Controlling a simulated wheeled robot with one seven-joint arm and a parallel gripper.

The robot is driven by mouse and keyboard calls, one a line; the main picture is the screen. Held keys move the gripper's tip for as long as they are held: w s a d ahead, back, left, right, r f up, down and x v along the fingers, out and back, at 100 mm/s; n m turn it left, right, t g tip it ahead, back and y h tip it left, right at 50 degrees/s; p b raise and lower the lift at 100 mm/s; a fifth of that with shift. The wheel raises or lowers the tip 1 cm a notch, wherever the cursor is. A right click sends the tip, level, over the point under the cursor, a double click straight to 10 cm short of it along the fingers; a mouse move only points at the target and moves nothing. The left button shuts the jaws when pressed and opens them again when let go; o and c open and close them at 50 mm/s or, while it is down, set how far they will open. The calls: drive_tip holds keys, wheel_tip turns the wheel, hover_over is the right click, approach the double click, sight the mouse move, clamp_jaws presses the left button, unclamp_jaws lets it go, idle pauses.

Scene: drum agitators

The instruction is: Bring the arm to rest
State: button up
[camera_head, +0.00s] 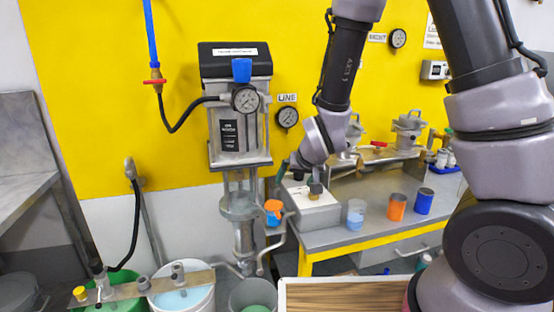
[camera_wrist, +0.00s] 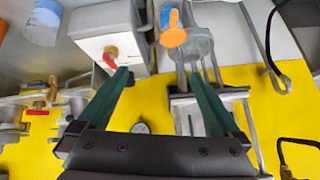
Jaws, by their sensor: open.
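My arm comes in from the upper right in the head view and bends down in front of the yellow wall. My gripper (camera_head: 287,167) is at its lower end, beside the agitator machine's column and above the pale grey box; the arm's wrist partly hides it. In the wrist view my gripper (camera_wrist: 157,72) shows two dark green fingers spread apart with nothing between them. I cannot tell any contact.
The agitator machine (camera_head: 240,110) with its gauge stands left of my gripper. The grey box (camera_head: 312,212), a pale blue cup (camera_head: 355,215), an orange cup (camera_head: 397,207) and a blue cup (camera_head: 424,201) stand on the bench. Open buckets (camera_head: 183,297) stand lower left.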

drive_tip(key=d+r+m, duration=0.2)
drive_tip(key=d+r, duration=0.5)
drive_tip(key=r, duration=0.4)
drive_tip(key=s+d+r+m, duration=0.3)
drive_tip(key=s+d+r, duration=1)
drive_tip(key=s+r, duration=0.2)
drive_tip(key=shift+r, duration=0.75)
drive_tip(key=shift+a, duration=0.1)
drive_tip(key=shift+c, duration=0.3)
